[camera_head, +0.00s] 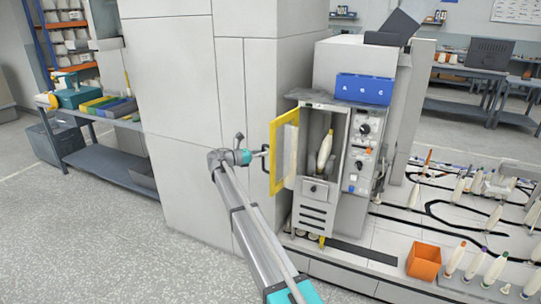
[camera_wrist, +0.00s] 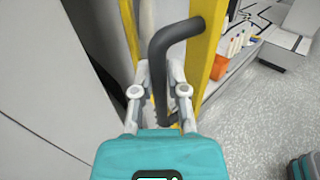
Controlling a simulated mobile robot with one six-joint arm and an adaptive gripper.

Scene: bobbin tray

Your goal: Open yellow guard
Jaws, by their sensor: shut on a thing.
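The yellow guard (camera_head: 277,163) is a yellow-framed door with a clear pane on the front of the grey machine. In the head view it stands swung out to the left, and the machine's opening shows a bobbin (camera_head: 325,150) inside. My gripper (camera_head: 257,153) is at the guard's outer side. In the wrist view my gripper (camera_wrist: 162,92) is shut around the dark bar handle (camera_wrist: 160,70) of the guard. The yellow frame (camera_wrist: 201,60) shows just behind the handle. The lower end of the handle is partly hidden by my gripper.
A pale panelled pillar (camera_head: 175,110) stands close to the left of the guard. A blue box (camera_head: 364,89) sits on the machine. An orange bin (camera_head: 424,261) and several bobbins stand to the right. The floor (camera_head: 120,240) at the left front is clear.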

